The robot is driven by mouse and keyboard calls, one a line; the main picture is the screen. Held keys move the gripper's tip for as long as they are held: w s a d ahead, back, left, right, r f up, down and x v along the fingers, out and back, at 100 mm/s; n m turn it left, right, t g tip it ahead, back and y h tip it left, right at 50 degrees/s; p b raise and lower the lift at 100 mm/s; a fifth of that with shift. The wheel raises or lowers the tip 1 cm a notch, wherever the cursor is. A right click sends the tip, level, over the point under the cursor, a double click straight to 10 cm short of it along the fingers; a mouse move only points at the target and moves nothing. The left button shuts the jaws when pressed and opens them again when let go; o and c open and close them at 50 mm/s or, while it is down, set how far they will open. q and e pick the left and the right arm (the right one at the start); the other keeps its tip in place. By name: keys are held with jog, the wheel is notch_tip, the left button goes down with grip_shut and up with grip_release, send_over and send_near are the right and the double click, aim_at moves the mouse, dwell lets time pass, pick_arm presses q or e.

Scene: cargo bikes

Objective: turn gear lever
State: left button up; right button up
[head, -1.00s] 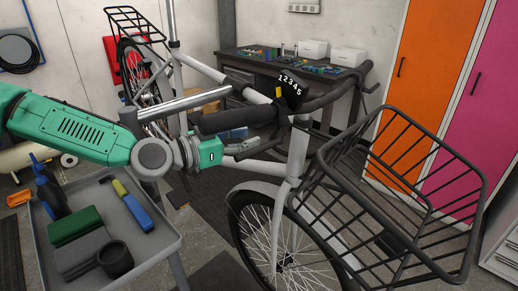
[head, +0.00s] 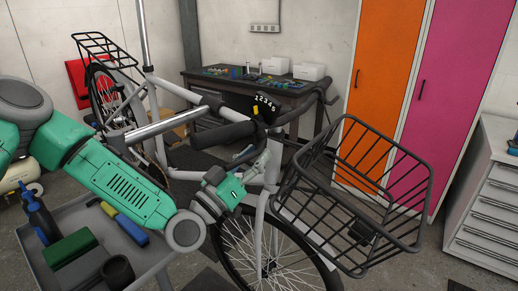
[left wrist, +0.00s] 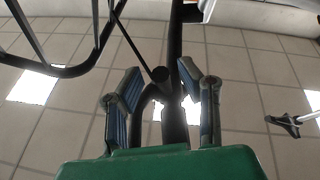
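The gear indicator, a black plate with numbers 1 to 5 (head: 264,103), sits on the bike's dark handlebar, with a small yellow mark at its lower left. The lever itself is hard to make out at this size. The handlebar grip (head: 225,134) points toward me. My left gripper (head: 257,157) is just below and right of the grip, pointing up toward the handlebar. In the left wrist view its two fingers (left wrist: 160,86) are apart, with dark bars and a round black end showing between and beyond them. I cannot tell if they touch. My right gripper is out of view.
The front basket (head: 355,195) juts out right of the handlebar, above the front wheel (head: 262,250). A grey tool cart (head: 150,262) stands at lower left. A workbench (head: 290,92) is behind, with orange (head: 385,90) and pink (head: 465,90) lockers to the right.

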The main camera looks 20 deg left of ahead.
pick_arm(q)
jog(key=shift+w+d+r, duration=0.25)
jog(key=shift+w+d, duration=0.05)
jog(key=shift+w, duration=0.3)
jog(key=shift+a, duration=0.15)
